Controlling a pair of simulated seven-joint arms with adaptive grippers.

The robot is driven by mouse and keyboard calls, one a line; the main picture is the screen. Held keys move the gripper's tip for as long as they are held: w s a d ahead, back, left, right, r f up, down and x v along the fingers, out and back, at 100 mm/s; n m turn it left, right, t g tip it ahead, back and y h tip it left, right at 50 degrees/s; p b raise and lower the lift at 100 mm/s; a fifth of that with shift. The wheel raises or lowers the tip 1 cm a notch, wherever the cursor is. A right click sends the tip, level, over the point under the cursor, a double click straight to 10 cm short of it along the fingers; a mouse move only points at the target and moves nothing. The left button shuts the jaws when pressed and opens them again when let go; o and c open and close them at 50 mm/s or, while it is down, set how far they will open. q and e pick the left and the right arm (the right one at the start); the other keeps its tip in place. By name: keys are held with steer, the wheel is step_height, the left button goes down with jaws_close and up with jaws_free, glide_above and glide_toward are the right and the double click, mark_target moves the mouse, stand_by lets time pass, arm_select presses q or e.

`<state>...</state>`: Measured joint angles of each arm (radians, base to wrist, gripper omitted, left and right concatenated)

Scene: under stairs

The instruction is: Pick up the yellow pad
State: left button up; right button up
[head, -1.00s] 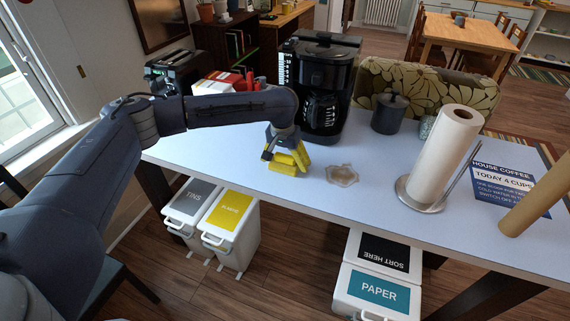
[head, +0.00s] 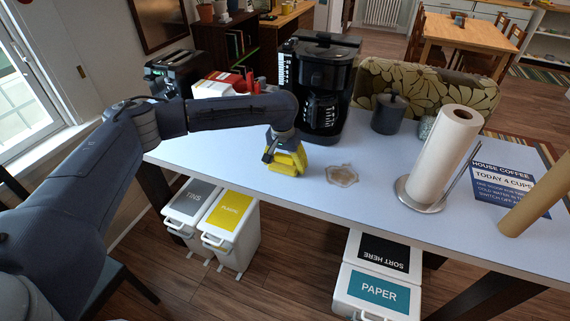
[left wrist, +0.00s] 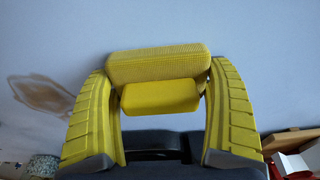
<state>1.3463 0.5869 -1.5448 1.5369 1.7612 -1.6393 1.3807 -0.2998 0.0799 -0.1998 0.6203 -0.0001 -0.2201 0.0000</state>
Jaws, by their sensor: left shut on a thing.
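The yellow pad (left wrist: 158,65) is a ribbed, rounded block between the yellow fingers of my left gripper (left wrist: 160,80) in the left wrist view. The fingers touch its two ends. A smaller smooth yellow block (left wrist: 160,97) shows just nearer the palm; I cannot tell whether it belongs to the pad. In the head view my left gripper (head: 287,160) points down at the white table, and the pad is hard to tell from the yellow fingers. It is at or very near the tabletop. My right gripper is out of view.
A brown spill (head: 342,175) lies on the white table (head: 225,150) just right of my left gripper. A black coffee maker (head: 322,90) stands close behind. A paper towel roll (head: 440,155) and a dark canister (head: 389,114) stand to the right.

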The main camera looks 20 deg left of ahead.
mark_target(285, 154)
arm_select(q)
steer(key=shift+r, duration=0.1)
step_height(285, 154, up, 20)
steer(key=shift+f, duration=0.1)
stand_by(0.6)
steer(key=o, duration=0.5)
steer(key=shift+c, duration=0.2)
steer(key=c, duration=0.4)
